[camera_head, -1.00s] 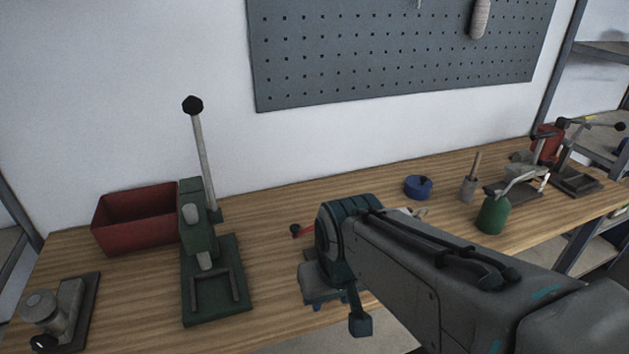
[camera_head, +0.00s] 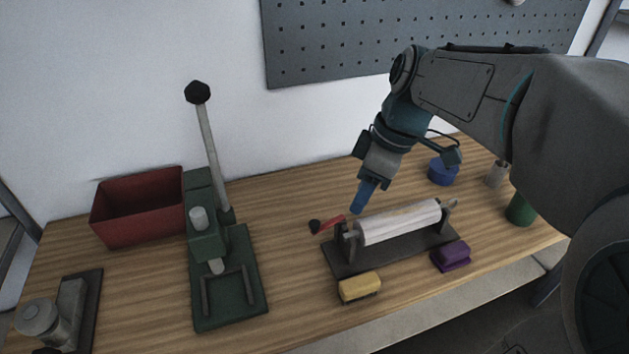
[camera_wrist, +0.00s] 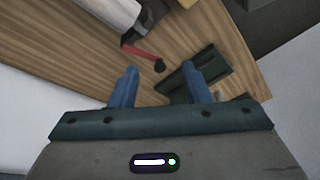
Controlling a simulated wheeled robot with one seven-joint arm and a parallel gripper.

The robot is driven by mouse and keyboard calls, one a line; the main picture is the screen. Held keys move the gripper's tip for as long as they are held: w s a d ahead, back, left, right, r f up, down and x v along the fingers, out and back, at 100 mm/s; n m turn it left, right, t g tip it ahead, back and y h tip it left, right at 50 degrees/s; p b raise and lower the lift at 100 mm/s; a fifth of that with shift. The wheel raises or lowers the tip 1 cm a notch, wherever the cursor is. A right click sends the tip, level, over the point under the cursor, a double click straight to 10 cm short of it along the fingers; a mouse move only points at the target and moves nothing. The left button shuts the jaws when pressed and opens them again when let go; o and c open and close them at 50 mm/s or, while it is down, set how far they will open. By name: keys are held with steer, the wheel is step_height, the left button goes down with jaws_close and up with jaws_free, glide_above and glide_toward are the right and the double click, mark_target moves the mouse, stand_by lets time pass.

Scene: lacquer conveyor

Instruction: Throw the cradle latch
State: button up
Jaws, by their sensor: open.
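The cradle latch is a red lever (camera_head: 332,222) with a black knob (camera_head: 315,226), at the left end of the cradle (camera_head: 345,266). It points left, out over the bench. The cradle holds a white roll (camera_head: 400,222) lying across its dark base. My gripper (camera_head: 363,197) points down above the cradle's left end, close to the lever. In the wrist view my gripper (camera_wrist: 160,76) has its two blue fingers spread with nothing between them. There the red lever (camera_wrist: 143,51) and black knob (camera_wrist: 159,66) lie just beyond the fingertips, apart from them.
A yellow block (camera_head: 359,287) and a purple block (camera_head: 451,256) sit in front of the cradle. A green lever press (camera_head: 230,280) stands to the left, beside a red bin (camera_head: 140,207). A blue round item (camera_head: 442,172) is behind right. Bench between press and cradle is clear.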

mark_target(315, 222)
steer(key=w+a+r+n+g+y, duration=0.1)
steer(key=w+a+r+n, duration=0.1)
steer(key=w+r+n, duration=0.3)
steer(key=shift+n, duration=0.7)
steer(key=x, duration=1)
steer(key=s+x, duration=0.1)
steer(key=x, duration=0.4)
steer(key=shift+f+p, duration=0.15)
steer(key=shift+p, duration=0.25)
jaws_close()
